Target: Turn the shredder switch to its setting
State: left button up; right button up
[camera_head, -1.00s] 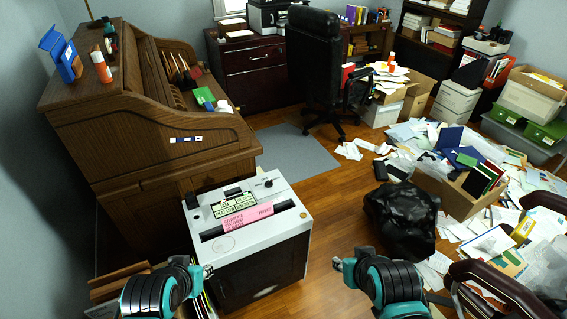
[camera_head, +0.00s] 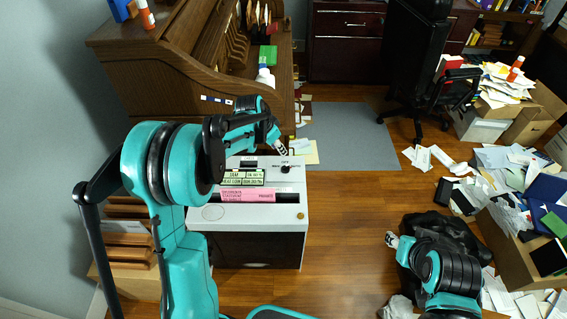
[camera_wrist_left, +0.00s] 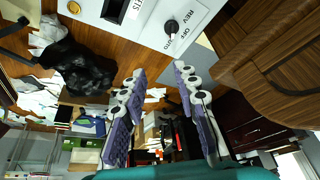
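The shredder (camera_head: 290,215) has a white top, a dark front and a pink paper strip (camera_head: 255,196) across its slot. Its switch (camera_head: 285,169) is a small black knob at the back right of the top. In the left wrist view the switch (camera_wrist_left: 171,27) sits beside printed REV, OFF and AUTO labels; its exact pointing is too small to tell. My left gripper (camera_head: 281,148) is just behind the switch, apart from it. Its two fingers (camera_wrist_left: 159,72) are spread and empty. My right gripper (camera_head: 392,240) is far to the right of the shredder; its fingers are unclear.
A wooden roll-top desk (camera_head: 165,70) stands behind the shredder at the left. A black bag (camera_head: 425,222) lies on the floor below my right gripper. Papers and boxes (camera_head: 525,200) clutter the right. Bare floor (camera_head: 345,215) lies right of the shredder.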

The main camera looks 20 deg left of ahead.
aim_at(285, 166)
pick_arm(q)
jog(key=w+f, duration=0.2)
jog(key=f, duration=0.4)
jog(key=w+f+m+b, duration=0.1)
jog(key=w+f, duration=0.2)
jog(key=f, duration=0.3)
jog(key=w+f+m+h+b, duration=0.1)
jog(key=w+f, duration=0.1)
jog(key=f, duration=0.4)
jog(key=shift+w+a+f+g, duration=0.1)
jog(key=shift+w+f+g, duration=0.2)
jog(key=shift+w+f, duration=0.1)
jog(key=shift+s, duration=0.1)
jog(key=shift+c, duration=0.3)
grip_shut()
